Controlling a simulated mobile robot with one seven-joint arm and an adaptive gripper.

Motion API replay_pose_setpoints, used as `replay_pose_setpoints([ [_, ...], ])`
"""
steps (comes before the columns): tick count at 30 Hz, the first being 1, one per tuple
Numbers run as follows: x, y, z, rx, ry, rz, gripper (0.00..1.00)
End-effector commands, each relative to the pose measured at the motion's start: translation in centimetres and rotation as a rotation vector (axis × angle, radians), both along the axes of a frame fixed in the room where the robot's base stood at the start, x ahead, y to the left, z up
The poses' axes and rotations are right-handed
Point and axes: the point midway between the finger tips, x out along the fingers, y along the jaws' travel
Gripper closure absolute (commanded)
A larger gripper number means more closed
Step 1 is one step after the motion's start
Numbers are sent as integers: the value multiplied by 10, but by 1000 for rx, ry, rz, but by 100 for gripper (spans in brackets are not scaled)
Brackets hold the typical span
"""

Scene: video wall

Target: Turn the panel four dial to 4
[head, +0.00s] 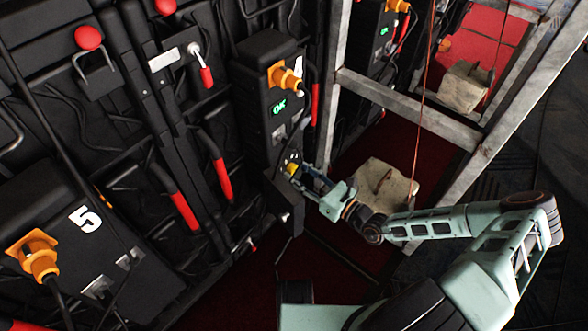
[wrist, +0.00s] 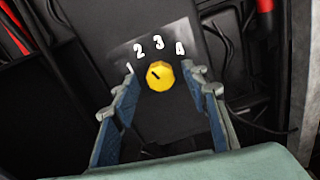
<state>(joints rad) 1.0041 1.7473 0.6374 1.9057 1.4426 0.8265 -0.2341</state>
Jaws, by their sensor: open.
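The panel four box (head: 262,95) is black, with a white 4 and a green OK display on its face. Its dial is a small yellow knob (head: 292,168) low on the box. In the wrist view the dial (wrist: 160,76) has a dark mark pointing left and slightly up, towards the 1. White numbers 1 to 4 (wrist: 159,43) arc above it. My gripper (head: 305,177) is open at the dial. In the wrist view its blue fingers (wrist: 160,88) stand left and right of the dial, apparently without touching it.
An open black cover (head: 284,204) hangs just below the dial. Panel five (head: 95,235) is at lower left. Red-handled levers (head: 222,178) line the wall. A metal frame (head: 410,118) and a pale block (head: 375,185) stand to the right.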

Motion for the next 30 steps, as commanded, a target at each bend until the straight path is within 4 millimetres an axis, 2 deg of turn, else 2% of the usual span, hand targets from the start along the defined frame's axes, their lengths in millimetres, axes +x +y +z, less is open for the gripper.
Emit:
replay_pose_setpoints([
  [10, 0, 1, 0, 1, 1, -1, 58],
  [21, 0, 1, 0, 0, 0, -1, 98],
  [30, 0, 1, 1, 20, 26, 0, 100],
])
